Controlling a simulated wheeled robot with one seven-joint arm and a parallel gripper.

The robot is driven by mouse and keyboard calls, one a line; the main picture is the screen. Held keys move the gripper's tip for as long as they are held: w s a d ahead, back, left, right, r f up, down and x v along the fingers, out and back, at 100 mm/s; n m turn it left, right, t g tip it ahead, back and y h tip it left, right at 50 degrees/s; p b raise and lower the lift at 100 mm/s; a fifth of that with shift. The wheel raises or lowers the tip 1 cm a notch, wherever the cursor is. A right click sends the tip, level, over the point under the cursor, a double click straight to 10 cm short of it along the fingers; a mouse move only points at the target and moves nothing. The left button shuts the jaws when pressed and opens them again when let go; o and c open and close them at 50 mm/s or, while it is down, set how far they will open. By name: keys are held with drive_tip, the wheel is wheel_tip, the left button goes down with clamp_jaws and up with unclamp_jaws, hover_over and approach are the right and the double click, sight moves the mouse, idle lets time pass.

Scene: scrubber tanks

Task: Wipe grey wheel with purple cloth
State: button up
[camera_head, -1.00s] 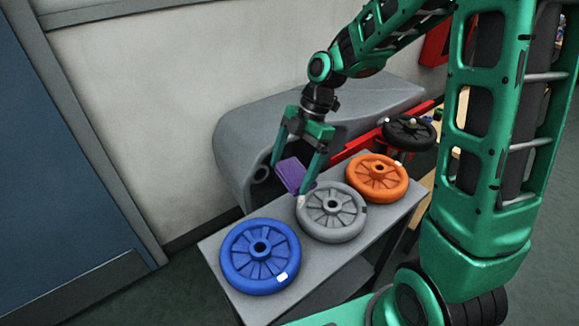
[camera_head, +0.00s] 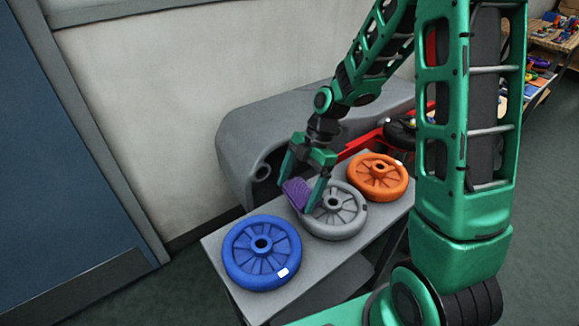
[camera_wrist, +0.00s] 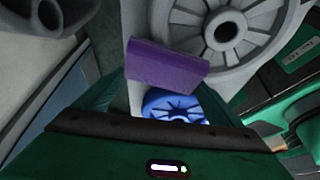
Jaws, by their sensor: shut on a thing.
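The grey wheel (camera_head: 337,212) lies flat on a grey bench, between a blue wheel and an orange wheel. My gripper (camera_head: 303,192) is shut on the purple cloth (camera_head: 296,193), at the left rim of the grey wheel. In the wrist view the purple cloth (camera_wrist: 165,65) lies across the edge of the grey wheel (camera_wrist: 225,35). It seems to overlap the rim, but I cannot tell whether it presses on it. A pale patch seen on the rim earlier is hidden behind my gripper and the cloth.
The blue wheel (camera_head: 261,252) with a white patch lies front left on the bench (camera_head: 222,239). The orange wheel (camera_head: 378,177) lies back right. A large grey tank (camera_head: 240,140) stands behind. A black wheel (camera_head: 400,131) and red bar (camera_head: 362,143) are beyond.

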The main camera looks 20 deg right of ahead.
sight(307, 193)
drive_tip(key=shift+s+d+r, duration=0.1)
drive_tip(key=shift+s+d, duration=0.15)
drive_tip(key=shift+d, duration=0.35)
drive_tip(key=shift+s+d, duration=0.25)
drive_tip(key=shift+d, duration=0.3)
drive_tip(key=shift+s+d, duration=0.1)
drive_tip(key=shift+d, duration=0.25)
drive_tip(key=shift+a, duration=0.3)
drive_tip(key=shift+w+a, duration=0.5)
drive_tip(key=shift+a, duration=0.3)
drive_tip(key=shift+w+a, duration=0.45)
drive_tip(key=shift+a, duration=0.3)
drive_tip(key=shift+w+a, duration=0.15)
drive_tip(key=shift+a, duration=0.1)
wheel_tip(307, 193, up, 3)
drive_tip(key=shift+a+f, duration=0.1)
drive_tip(key=shift+f, duration=0.05)
drive_tip(key=shift+d+r, duration=0.15)
drive_tip(key=shift+r, duration=1.2)
drive_tip(key=shift+d+r, duration=0.1)
drive_tip(key=shift+r, duration=1.2)
drive_tip(key=shift+a, duration=0.1)
